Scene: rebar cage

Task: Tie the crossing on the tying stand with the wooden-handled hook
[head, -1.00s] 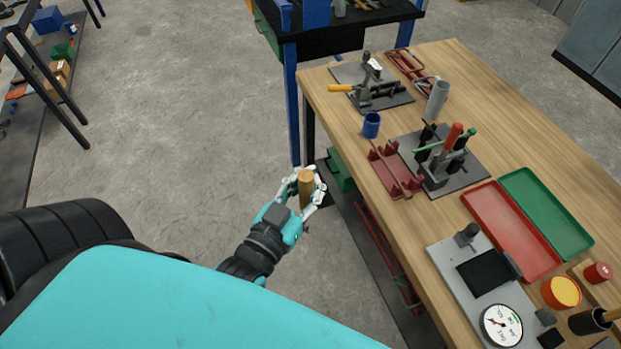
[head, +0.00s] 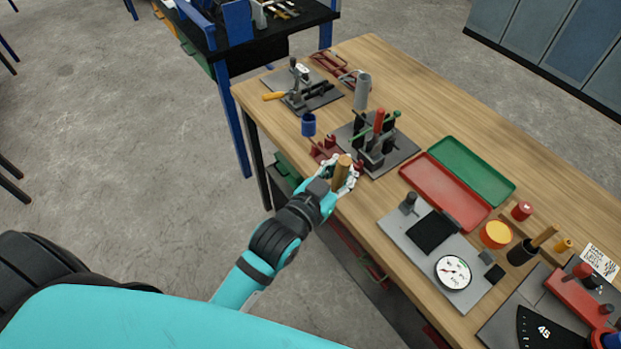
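My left gripper (head: 342,180) is closed around an upright wooden handle (head: 343,167), just off the near edge of the workbench. The hook end of this tool is hidden by the hand. Beyond the hand, a dark base plate with short posts (head: 372,153) stands on the bench; it appears to be the tying stand. A green bar (head: 385,124) lies across its top and a red upright piece (head: 379,120) stands there. The crossing itself is too small to make out. My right gripper is not in view.
The hand partly covers a dark red rack (head: 322,148). A blue cup (head: 308,124) and grey cylinder (head: 362,90) stand behind it. A red tray (head: 445,190), green tray (head: 472,168) and dial gauge (head: 453,272) lie to the right. Bare wood shows behind the stand.

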